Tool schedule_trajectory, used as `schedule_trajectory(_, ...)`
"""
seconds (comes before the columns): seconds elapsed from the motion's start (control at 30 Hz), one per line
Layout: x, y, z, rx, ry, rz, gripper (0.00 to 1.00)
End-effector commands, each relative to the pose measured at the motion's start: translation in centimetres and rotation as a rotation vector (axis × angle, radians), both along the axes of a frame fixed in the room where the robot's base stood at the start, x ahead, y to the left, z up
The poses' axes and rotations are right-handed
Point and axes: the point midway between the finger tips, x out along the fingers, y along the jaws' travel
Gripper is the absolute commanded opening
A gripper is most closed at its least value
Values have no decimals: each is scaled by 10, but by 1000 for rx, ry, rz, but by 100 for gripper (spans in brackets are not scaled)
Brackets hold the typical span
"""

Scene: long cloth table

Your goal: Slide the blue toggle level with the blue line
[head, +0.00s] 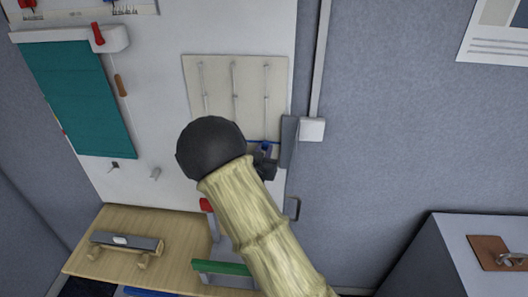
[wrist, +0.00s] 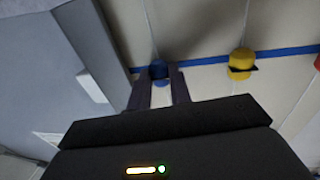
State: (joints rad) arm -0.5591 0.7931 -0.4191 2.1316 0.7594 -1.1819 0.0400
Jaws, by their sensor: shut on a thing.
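The cream panel (head: 215,85) has three vertical slots and a blue line (wrist: 205,61) across it. The blue toggle (wrist: 158,71) sits between the fingertips of my gripper (wrist: 158,75) in the wrist view, and the gripper is shut on it. In that view the toggle overlaps the blue line, its middle about on the line or slightly nearer my gripper. In the head view my gripper (head: 264,157) is at the panel's lower right, and my arm hides much of the panel's lower part.
A yellow toggle (wrist: 241,64) sits beside the blue one, also at the line, with a red toggle (wrist: 317,62) at the picture edge. A grey strip and white box (head: 312,129) stand right of the panel. A wooden shelf (head: 80,252) is below left.

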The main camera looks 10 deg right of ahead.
Motion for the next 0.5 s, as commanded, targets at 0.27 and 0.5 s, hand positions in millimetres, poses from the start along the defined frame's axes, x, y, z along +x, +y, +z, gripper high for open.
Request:
schedule_trajectory(0.27,0,1,0,0,3,1,34)
schedule_trajectory(0.5,0,0,0,0,2,1,43)
